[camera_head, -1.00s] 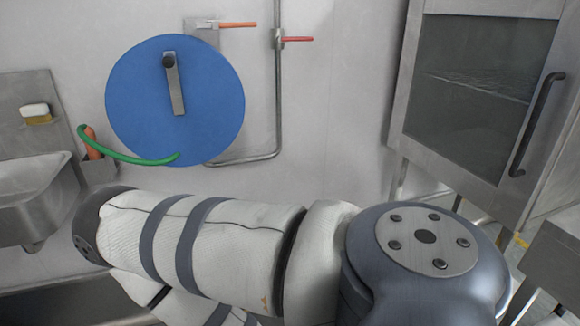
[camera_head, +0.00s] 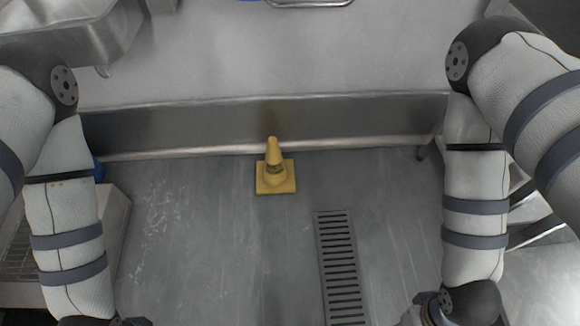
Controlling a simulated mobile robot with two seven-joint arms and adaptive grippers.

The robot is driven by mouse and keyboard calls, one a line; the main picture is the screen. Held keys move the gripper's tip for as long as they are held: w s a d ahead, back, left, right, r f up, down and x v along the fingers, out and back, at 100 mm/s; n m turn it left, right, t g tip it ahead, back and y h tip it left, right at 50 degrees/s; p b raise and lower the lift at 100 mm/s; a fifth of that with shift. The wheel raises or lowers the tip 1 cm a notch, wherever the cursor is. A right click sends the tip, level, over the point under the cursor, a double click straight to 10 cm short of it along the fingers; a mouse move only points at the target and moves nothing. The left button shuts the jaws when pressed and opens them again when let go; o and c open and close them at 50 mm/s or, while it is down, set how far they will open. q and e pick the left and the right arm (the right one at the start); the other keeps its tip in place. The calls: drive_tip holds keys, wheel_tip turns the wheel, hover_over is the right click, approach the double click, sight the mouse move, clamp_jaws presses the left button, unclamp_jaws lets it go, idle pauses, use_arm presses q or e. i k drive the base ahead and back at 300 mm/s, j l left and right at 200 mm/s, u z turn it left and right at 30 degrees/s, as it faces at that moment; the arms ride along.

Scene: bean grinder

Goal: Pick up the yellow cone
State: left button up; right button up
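The yellow cone (camera_head: 275,173) stands upright on the grey floor near the back wall, at the middle of the view. It has a square base and a darker band around its body. Nothing touches it. My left arm hangs down at the left side and my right arm hangs down at the right side. Both arms run out of the bottom of the picture, so neither gripper's fingers can be seen. Both arms are well apart from the cone.
A floor drain grate (camera_head: 342,268) lies to the right of and nearer than the cone. A metal skirting (camera_head: 190,126) runs along the wall behind it. A steel sink (camera_head: 75,30) is at the upper left. The floor around the cone is clear.

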sight(274, 175)
drive_tip(key=i+j, duration=0.1)
drive_tip(key=i, duration=0.8)
